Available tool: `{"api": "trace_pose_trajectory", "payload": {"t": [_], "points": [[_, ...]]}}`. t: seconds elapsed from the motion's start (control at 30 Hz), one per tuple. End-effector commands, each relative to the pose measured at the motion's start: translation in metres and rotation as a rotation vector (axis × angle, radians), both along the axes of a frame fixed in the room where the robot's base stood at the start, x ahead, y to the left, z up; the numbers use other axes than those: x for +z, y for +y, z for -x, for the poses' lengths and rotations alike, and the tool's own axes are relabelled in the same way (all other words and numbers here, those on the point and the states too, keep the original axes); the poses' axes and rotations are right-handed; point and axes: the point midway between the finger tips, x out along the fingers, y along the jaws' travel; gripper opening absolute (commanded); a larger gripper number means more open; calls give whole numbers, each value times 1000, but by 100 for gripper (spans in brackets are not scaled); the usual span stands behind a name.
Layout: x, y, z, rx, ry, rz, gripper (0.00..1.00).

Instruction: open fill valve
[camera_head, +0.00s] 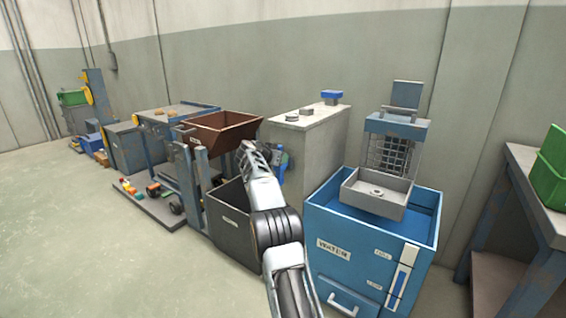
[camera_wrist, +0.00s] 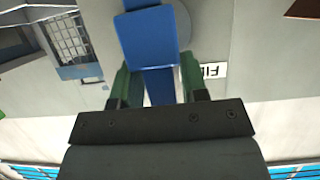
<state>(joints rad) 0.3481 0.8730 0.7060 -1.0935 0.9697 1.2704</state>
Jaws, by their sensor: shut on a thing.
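The fill valve's blue handle (camera_wrist: 148,38) fills the top middle of the wrist view, with a narrower blue stem running down between my fingers. My gripper (camera_wrist: 155,78) has its green fingers shut on it, one on each side. A white label (camera_wrist: 213,71) beside the right finger reads "FIL", the rest cut off or hidden. In the head view my gripper (camera_head: 275,153) is in front of the pale cabinet, and the arm hides most of the valve. How far the handle is turned cannot be told.
A blue water tank (camera_head: 335,252) with a grey tray (camera_head: 375,207) stands right of my arm. A dark open bin (camera_head: 222,222) and a brown hopper (camera_head: 222,132) are to the left. The pale cabinet (camera_head: 317,145) stands behind. Floor at left is clear.

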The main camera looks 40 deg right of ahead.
Motion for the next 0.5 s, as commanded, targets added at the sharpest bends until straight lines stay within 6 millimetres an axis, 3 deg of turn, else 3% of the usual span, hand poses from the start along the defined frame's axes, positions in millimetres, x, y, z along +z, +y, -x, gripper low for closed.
{"api": "trace_pose_trajectory", "payload": {"t": [0.5], "points": [[-1,4,-4,6,-33,-11,0]]}}
